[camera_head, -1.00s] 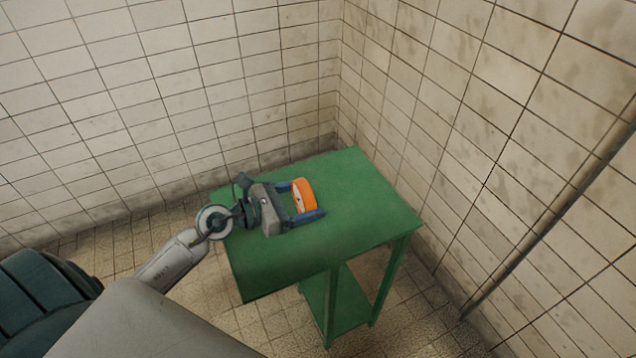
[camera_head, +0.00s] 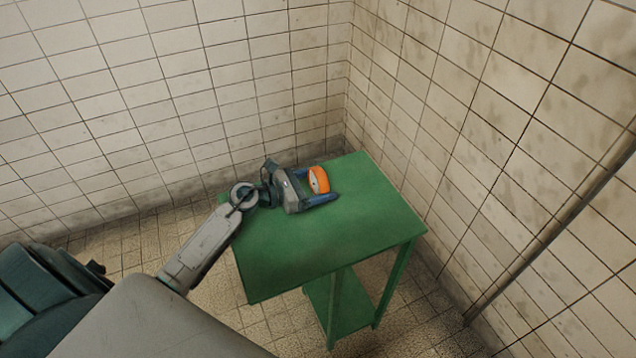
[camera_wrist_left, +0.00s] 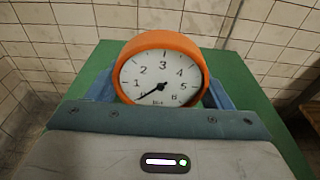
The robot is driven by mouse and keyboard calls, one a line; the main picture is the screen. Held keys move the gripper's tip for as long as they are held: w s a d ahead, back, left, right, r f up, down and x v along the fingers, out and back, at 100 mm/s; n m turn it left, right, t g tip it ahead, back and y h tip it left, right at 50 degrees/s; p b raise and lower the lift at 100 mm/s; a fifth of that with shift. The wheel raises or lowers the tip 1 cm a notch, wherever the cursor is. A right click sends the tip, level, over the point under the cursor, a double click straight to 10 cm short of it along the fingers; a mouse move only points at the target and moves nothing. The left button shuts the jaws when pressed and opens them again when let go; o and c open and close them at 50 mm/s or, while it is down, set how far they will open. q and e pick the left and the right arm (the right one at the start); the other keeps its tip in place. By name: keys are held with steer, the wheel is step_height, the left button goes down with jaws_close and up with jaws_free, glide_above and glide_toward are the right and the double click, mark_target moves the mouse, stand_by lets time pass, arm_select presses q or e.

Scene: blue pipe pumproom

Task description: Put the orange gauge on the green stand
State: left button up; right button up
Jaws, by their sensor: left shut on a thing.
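The orange gauge (camera_head: 319,179) has a round orange rim and a white numbered dial. It is between the blue fingers of my left gripper (camera_head: 322,184), which is shut on it. The gauge is over the far part of the green stand (camera_head: 320,240), a table with a flat top. In the left wrist view the gauge (camera_wrist_left: 162,70) shows its dial upright and facing the camera, with the green top (camera_wrist_left: 245,100) behind and around it. I cannot tell whether the gauge touches the top. My right gripper is not in view.
The near part of the green top is bare. Tiled walls (camera_head: 240,90) meet in a corner just behind the stand. A pipe (camera_head: 560,230) runs along the right wall. The stand has a lower shelf (camera_head: 345,300).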

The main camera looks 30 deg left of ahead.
arm_select(q)
steer(key=shift+f, duration=0.1)
steer(key=o, duration=1.1)
steer(key=shift+c, duration=0.2)
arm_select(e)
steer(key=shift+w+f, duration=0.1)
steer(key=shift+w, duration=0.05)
arm_select(q)
steer(key=shift+r, duration=0.2)
steer(key=b+v, duration=0.2)
steer(key=v, duration=0.3)
steer(key=b+v, duration=0.2)
steer(key=v, duration=0.2)
steer(key=shift+s+a+f, duration=0.2)
steer(key=shift+s+a, duration=0.05)
steer(key=shift+s, duration=0.1)
steer(key=shift+b+v, duration=0.3)
steer(key=shift+v, duration=0.7)
steer(key=shift+r, duration=0.25)
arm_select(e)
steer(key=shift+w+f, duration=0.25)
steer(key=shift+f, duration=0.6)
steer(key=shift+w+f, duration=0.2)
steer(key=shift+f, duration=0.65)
